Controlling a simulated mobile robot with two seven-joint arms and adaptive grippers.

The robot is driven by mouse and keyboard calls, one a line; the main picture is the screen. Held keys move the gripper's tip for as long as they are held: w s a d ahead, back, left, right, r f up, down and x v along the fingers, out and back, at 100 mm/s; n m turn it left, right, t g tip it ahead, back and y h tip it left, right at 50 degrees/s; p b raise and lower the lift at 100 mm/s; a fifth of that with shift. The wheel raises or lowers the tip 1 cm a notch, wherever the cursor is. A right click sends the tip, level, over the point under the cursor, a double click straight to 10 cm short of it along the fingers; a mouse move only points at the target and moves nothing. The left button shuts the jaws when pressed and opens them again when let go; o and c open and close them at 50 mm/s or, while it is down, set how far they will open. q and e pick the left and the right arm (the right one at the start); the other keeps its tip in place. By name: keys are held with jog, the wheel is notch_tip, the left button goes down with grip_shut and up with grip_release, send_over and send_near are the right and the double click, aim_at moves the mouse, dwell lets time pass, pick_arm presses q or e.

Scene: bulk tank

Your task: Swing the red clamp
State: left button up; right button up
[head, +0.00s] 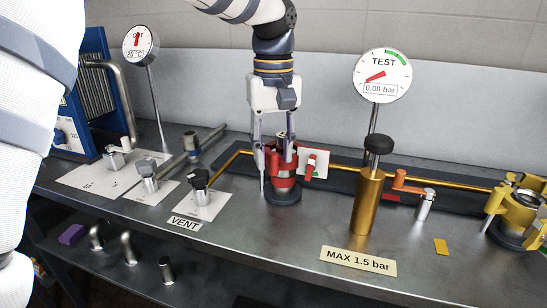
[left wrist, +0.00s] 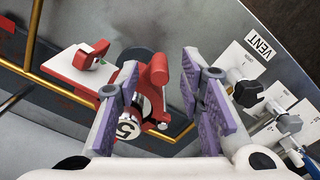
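The red clamp (head: 283,181) sits around an upright fitting on a dark round base on the metal bench. My left gripper (head: 274,172) reaches down over it from above, its fingers apart. In the left wrist view the red clamp (left wrist: 155,78) shows between the purple finger pads of the left gripper (left wrist: 162,84), nearer the left pad, with a clear gap to the right pad. I cannot tell whether the left pad touches it. The fingers hide part of the clamp and fitting. My right gripper is not in view.
A small red handle (head: 311,164) on a white plate is beside the clamp. A brass cylinder (head: 369,200) with a black knob stands to the right, before the TEST gauge (head: 382,76). The VENT valve (head: 202,195) is left. A yellow clamp (head: 514,210) is far right. The front bench is mostly clear.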

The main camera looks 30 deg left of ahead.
pick_arm(q)
jog(key=shift+f, duration=1.1)
grip_shut()
